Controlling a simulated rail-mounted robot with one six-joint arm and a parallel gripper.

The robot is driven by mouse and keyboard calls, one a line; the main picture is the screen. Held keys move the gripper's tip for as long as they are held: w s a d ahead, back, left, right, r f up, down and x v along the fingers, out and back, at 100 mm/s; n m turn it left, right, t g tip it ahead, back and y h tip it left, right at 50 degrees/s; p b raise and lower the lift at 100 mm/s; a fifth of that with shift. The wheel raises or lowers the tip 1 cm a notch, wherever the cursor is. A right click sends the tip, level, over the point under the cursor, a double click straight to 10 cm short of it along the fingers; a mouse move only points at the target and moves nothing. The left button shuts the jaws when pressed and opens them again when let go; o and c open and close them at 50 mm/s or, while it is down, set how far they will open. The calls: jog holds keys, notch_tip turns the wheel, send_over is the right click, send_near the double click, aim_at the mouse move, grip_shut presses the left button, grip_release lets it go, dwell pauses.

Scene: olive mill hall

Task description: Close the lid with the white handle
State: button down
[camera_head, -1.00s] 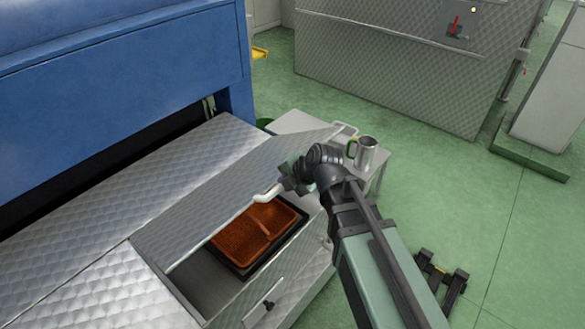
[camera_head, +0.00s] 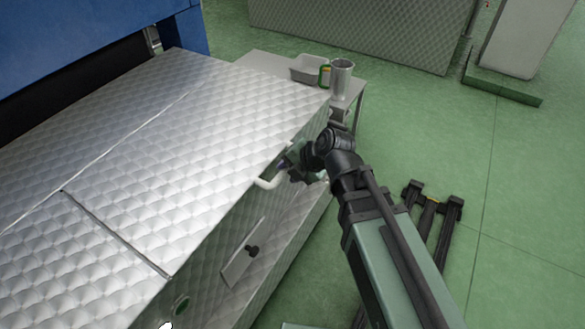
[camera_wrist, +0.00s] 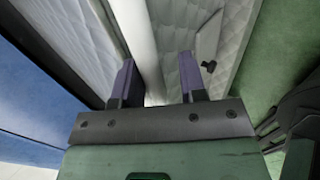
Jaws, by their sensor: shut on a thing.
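The lid (camera_head: 190,130) is a quilted metal panel on top of the long metal machine body. It lies flat, level with the panels around it, and the opening under it is covered. Its white handle (camera_head: 266,183) sticks out at the front edge. My gripper (camera_head: 284,168) is at this handle and shut on it. In the wrist view the white handle (camera_wrist: 138,35) runs between the two dark fingers of my gripper (camera_wrist: 157,75). The exact contact of the fingers is hard to see.
A small plate with a black knob (camera_head: 252,250) is on the front face.

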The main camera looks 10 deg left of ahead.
jog(key=c, duration=1.8)
grip_release()
jog(key=shift+s+d+f, duration=0.15)
jog(key=shift+d+f, duration=0.15)
jog(key=shift+f, duration=0.1)
jog(key=o, duration=0.8)
jog(key=shift+f, duration=0.1)
